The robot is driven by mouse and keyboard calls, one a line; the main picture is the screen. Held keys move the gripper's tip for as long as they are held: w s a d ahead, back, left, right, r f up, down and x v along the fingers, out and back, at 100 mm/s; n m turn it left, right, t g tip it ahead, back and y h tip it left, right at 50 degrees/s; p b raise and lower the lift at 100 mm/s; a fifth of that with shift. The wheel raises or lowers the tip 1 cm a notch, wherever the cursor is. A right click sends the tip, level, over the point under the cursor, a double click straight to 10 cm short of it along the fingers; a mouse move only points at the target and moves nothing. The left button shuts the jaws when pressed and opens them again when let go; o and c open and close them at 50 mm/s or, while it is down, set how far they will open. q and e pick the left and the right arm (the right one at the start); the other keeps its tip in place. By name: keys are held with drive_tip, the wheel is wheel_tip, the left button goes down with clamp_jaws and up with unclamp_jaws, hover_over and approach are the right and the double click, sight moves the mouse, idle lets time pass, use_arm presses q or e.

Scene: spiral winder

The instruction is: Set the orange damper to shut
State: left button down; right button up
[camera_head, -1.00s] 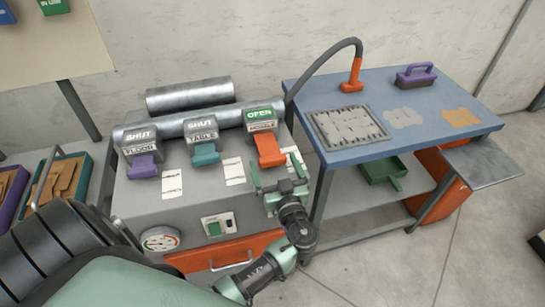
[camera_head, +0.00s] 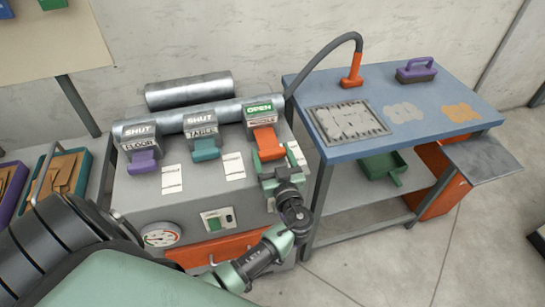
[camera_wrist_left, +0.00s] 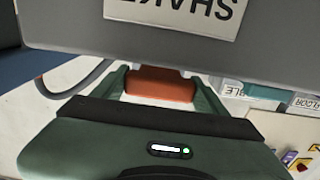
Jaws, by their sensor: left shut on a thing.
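The orange damper (camera_head: 269,143) is the rightmost of three dampers on the grey cabinet, and its sign (camera_head: 260,107) reads OPEN on green. Its orange handle slopes down toward the front. My left gripper (camera_head: 278,167) comes from the front and is shut on the end of the orange handle. In the left wrist view the orange handle (camera_wrist_left: 161,83) sits between the two green fingers. The purple damper (camera_head: 143,161) and the teal damper (camera_head: 206,149) both read SHUT. My right gripper is not in view.
The grey cabinet (camera_head: 190,197) carries a gauge (camera_head: 160,234), a green switch (camera_head: 215,222) and an orange drawer. A blue-topped table (camera_head: 400,93) stands close on the right, with a hose, a tray and a purple-handled brush. Open floor lies at the front right.

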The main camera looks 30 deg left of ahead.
sight(267, 142)
use_arm(q)
drive_tip(key=b+x, duration=0.3)
drive_tip(key=x, duration=0.1)
drive_tip(key=shift+f+b, duration=0.3)
drive_tip(key=shift+w+a+r+b, duration=0.25)
drive_tip(key=shift+w+a+b, duration=0.05)
drive_tip(key=shift+a, duration=0.1)
drive_tip(key=shift+r, duration=0.2)
drive_tip(key=shift+c, duration=1.8)
unclamp_jaws()
drive_tip(key=shift+o, duration=1.2)
drive_tip(key=shift+w+a+f, duration=0.1)
drive_tip(key=shift+f, duration=0.05)
